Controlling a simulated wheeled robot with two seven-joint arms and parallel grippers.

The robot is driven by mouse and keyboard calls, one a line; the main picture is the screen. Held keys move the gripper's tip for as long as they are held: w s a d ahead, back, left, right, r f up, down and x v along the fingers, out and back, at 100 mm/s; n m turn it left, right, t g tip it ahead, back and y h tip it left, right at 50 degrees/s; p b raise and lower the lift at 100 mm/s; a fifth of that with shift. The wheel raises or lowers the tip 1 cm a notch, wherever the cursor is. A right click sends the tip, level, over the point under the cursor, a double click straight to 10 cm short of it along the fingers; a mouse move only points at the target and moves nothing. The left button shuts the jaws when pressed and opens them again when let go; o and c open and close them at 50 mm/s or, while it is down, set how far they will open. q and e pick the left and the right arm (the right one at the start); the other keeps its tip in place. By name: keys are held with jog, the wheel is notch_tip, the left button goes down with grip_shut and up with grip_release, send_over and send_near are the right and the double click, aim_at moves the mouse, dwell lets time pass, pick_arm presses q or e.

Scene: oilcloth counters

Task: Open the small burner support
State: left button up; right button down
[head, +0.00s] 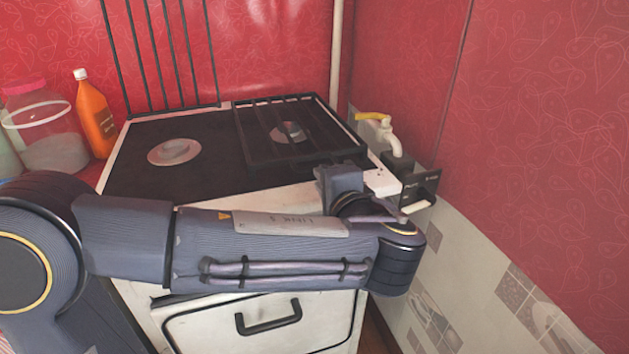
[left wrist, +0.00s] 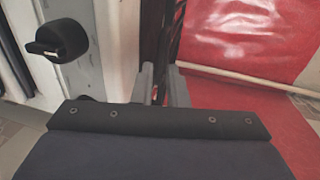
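The stove (head: 140,185) has two black rack-like burner supports. The right support (head: 262,155) lies down flat over the smaller right burner (head: 288,132). The left support (head: 162,60) stands upright behind the bare left burner (head: 175,151). My left arm reaches across the stove's front. Its gripper (head: 402,210) is by the stove's front right corner, apart from the flat support. My right gripper is out of view.
A yellow-handled valve (head: 375,117) on a pale pipe and a black box (head: 420,187) are at the right wall, close to the gripper. An orange bottle (head: 94,115) and a clear jar (head: 45,130) stand at left. A black knob (left wrist: 58,40) shows in the wrist view.

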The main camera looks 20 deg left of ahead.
aim_at(311, 169)
pick_arm(q)
jog(key=b+x, duration=0.1)
jog(key=x, duration=0.6)
jog(key=shift+a, duration=0.15)
jog(key=shift+c, duration=0.4)
grip_shut()
